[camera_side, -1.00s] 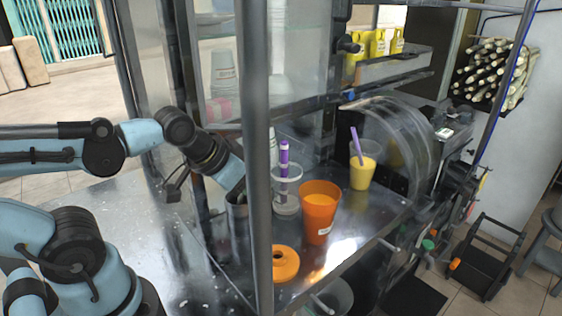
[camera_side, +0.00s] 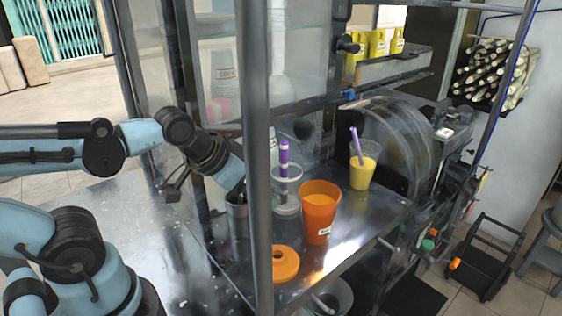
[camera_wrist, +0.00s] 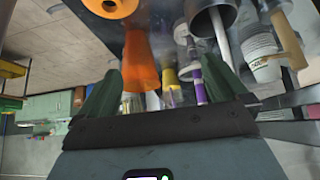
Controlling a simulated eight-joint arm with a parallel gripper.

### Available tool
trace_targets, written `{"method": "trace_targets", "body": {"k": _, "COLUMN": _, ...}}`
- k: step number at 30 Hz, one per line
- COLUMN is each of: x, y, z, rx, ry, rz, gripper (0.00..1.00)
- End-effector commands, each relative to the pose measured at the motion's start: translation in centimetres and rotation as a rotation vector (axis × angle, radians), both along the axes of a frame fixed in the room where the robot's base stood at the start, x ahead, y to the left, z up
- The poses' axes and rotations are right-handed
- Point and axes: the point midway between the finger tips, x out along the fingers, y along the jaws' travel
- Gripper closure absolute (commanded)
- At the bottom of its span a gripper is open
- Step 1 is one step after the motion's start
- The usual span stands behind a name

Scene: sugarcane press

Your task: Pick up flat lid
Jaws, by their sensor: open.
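The flat lid (camera_side: 285,264) is an orange disc with a hole in its middle, lying on the metal counter in front of the orange cup (camera_side: 320,212). In the wrist view the lid (camera_wrist: 108,6) shows at the top edge, partly cut off. My gripper (camera_wrist: 160,82) is open, its two green fingers apart, with nothing visibly held between them. In the side view my gripper is mostly hidden by the upright post, to the left of the lid and apart from it.
The metal post (camera_side: 257,150) stands in front of the work. A clear holder with a purple stick (camera_side: 284,157) and a yellow drink cup (camera_side: 363,172) stand behind the orange cup. A metal container (camera_side: 237,215) is by my gripper. The counter's left part is clear.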

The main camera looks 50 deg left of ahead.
Motion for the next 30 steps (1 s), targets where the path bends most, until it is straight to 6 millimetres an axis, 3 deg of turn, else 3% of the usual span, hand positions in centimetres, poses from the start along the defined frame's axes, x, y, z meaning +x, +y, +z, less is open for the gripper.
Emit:
{"method": "trace_targets", "body": {"k": 8, "x": 0.2, "y": -0.4, "z": 0.1, "rx": -0.014, "ry": 0.04, "rz": 0.006, "gripper": 0.0}}
{"method": "trace_targets", "body": {"k": 21, "x": 1.8, "y": -4.9, "z": -0.3, "rx": -0.076, "ry": 0.491, "rz": 0.135, "gripper": 0.0}}
{"method": "trace_targets", "body": {"k": 30, "x": 2.0, "y": -6.2, "z": -0.9, "rx": -0.06, "ry": 0.619, "rz": 0.189, "gripper": 0.0}}
